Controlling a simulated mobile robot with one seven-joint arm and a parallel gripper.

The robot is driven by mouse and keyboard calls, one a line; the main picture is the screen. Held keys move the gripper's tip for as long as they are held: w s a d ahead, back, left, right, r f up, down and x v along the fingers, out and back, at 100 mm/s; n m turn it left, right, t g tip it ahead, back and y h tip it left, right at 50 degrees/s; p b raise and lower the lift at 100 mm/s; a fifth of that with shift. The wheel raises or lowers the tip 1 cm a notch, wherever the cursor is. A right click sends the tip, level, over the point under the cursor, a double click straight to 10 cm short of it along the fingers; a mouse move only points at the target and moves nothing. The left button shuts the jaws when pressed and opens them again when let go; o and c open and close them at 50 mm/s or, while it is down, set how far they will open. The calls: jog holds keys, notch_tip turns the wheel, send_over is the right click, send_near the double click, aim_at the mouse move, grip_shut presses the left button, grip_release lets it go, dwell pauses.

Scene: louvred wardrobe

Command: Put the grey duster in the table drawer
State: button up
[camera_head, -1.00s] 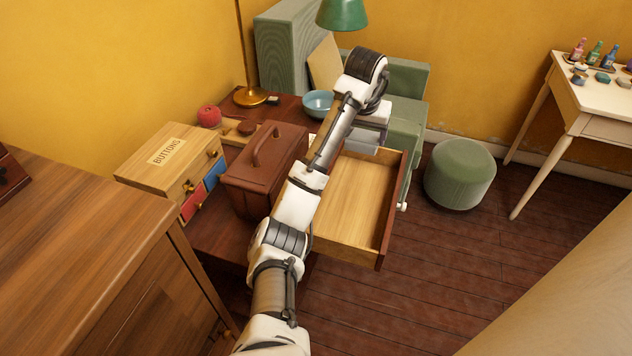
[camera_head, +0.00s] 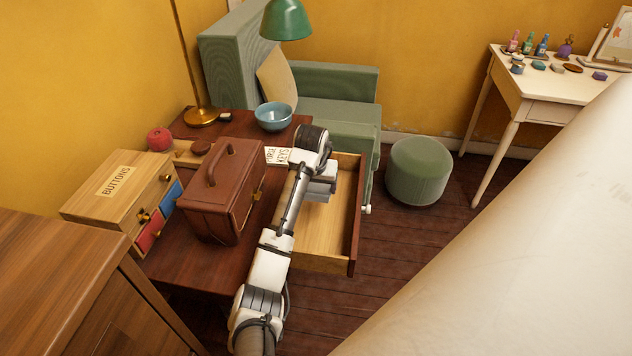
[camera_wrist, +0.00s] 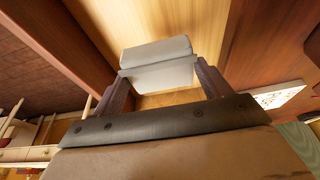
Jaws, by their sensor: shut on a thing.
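The grey duster (camera_wrist: 158,65) is a pale grey block in the wrist view, held between the two fingers of my gripper (camera_wrist: 162,85). In the wrist view the drawer's wooden floor and walls (camera_wrist: 205,28) lie around and beyond the duster. I cannot tell whether the duster touches the floor.
A green armchair (camera_head: 335,85) stands behind, a green pouf (camera_head: 418,170) to the right. A large pale surface (camera_head: 530,250) blocks the lower right.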

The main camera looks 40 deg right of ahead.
aim_at(316, 191)
jog(key=shift+f, duration=2)
jog(key=shift+f, duration=0.65)
jog(key=o, duration=0.9)
jog(key=shift+r, duration=0.1)
jog(key=shift+r, duration=0.25)
jog(key=v, duration=1.2)
jog(key=shift+r, duration=0.3)
